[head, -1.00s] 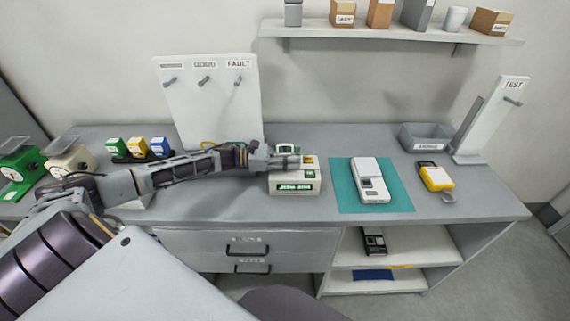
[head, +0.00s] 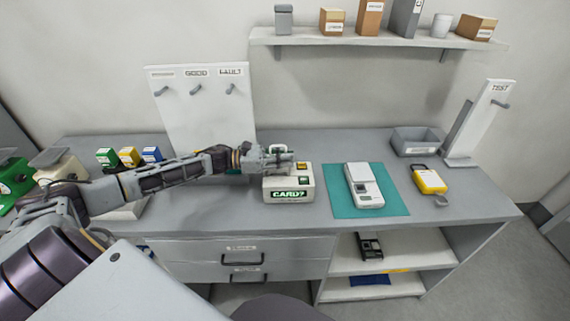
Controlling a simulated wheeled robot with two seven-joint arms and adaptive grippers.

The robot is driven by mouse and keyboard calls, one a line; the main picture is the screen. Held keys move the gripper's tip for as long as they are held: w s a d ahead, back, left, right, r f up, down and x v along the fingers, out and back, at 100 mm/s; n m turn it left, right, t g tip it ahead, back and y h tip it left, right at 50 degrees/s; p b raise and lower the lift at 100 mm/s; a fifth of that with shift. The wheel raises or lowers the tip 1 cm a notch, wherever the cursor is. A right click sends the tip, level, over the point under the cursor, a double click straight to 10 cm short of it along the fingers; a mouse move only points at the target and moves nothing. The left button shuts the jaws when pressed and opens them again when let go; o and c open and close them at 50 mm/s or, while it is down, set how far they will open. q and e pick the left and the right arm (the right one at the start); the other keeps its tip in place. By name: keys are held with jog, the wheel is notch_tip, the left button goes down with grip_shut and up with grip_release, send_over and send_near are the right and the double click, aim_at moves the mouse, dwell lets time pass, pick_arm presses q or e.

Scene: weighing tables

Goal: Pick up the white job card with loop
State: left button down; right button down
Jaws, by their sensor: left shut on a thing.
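My left gripper (head: 284,160) reaches in from the left, over the back of a white tester box (head: 290,190) whose green display reads "CARD?". The gripper is shut on a small white piece, which I take for the white job card (head: 283,149). It shows just behind the fingers, with a dark patch on it. Its loop cannot be made out, and the fingers hide part of the card. My right gripper is not in view.
A white handheld device (head: 364,183) lies on a teal mat (head: 398,203). A yellow meter (head: 429,180) and a grey tray (head: 416,142) are to the right. A pegboard (head: 200,110) stands behind my arm. Small boxes (head: 128,156) and scales are at left.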

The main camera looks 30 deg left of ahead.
pick_arm(q)
notch_tip(320, 180, up, 8)
jog(key=shift+f+b, duration=0.15)
jog(key=shift+b, duration=0.25)
dwell(0.5)
